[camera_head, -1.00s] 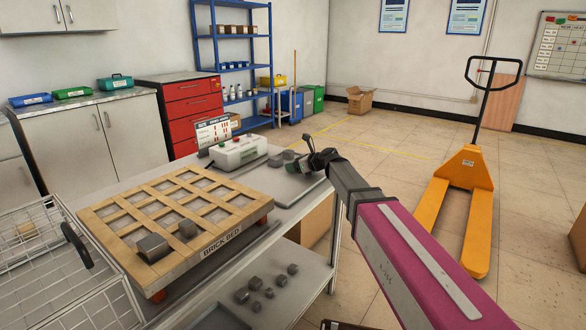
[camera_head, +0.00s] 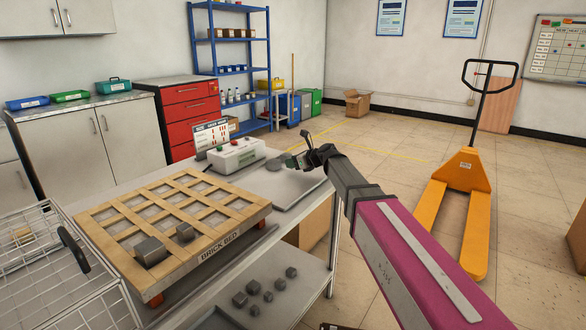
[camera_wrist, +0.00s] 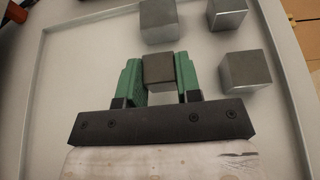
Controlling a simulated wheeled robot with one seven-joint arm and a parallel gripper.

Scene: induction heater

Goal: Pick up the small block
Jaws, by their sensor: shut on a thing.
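In the wrist view, the small block (camera_wrist: 158,72) is a dark grey cube with a brownish top. It sits between the two green fingers of my gripper (camera_wrist: 158,80), which is shut on it, with a finger against each side. Whether the block touches the tray (camera_wrist: 60,70) or hangs above it, I cannot tell. In the head view, my gripper (camera_head: 294,161) is low over the tray (camera_head: 283,196) at the table's far right end. The held block is not clear there.
Three larger grey blocks stand close by: one just beyond the gripper (camera_wrist: 158,22), one beyond right (camera_wrist: 227,13), one at right (camera_wrist: 244,69). The white control box (camera_head: 238,153) and the brick bed (camera_head: 130,205), with two blocks on it, lie left of the gripper.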

